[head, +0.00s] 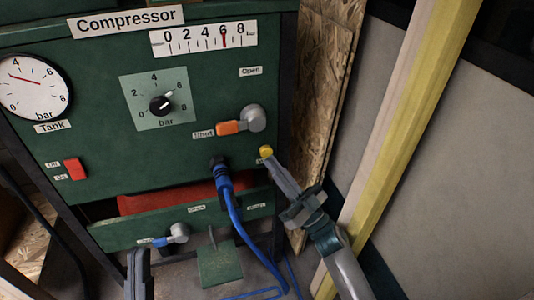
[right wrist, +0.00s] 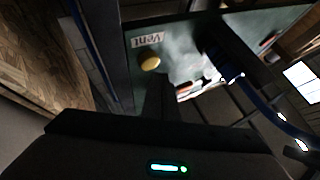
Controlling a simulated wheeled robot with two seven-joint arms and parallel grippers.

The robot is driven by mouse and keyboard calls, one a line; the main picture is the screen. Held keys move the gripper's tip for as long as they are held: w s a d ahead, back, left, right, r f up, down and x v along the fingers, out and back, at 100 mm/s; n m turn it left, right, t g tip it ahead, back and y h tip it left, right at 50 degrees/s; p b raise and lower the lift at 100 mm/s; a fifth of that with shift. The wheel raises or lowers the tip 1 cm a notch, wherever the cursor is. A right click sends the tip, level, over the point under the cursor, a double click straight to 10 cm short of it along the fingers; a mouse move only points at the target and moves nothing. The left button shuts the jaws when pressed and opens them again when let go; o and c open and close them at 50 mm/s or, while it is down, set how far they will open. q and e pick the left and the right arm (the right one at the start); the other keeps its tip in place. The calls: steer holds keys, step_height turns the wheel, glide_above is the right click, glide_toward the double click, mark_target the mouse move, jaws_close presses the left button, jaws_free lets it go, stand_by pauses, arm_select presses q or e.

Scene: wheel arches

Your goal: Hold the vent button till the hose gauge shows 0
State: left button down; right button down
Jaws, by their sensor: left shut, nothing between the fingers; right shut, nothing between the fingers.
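The yellow vent button (head: 266,152) sits at the lower right of the green compressor panel. It also shows in the right wrist view (right wrist: 149,61), beside an upside-down "Vent" label (right wrist: 147,40). My right gripper (head: 272,163) is shut and empty, its tip right at the button; I cannot tell whether it touches or presses it. A strip gauge (head: 203,38) marked 0 to 8 at the panel top has its red pointer near 6; its own name label is not readable. My left gripper (head: 138,258) is shut and empty at the bottom of the head view, below the panel.
A round Tank gauge (head: 34,87), a black knob (head: 160,105), an orange-handled valve (head: 230,127) at "Shut" and a red switch (head: 75,168) are on the panel. A blue hose (head: 236,215) hangs left of my right arm. A yellow-edged post (head: 420,120) stands right.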

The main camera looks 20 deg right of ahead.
steer(key=shift+w, duration=0.95)
stand_by(3.0)
steer(key=shift+s, duration=0.15)
steer(key=shift+s+p, duration=0.6)
steer(key=shift+s, duration=0.2)
steer(key=shift+s, duration=0.1)
steer(key=s+p, duration=0.2)
steer(key=s, duration=0.3)
steer(key=shift+d, duration=0.1)
stand_by(0.3)
stand_by(0.4)
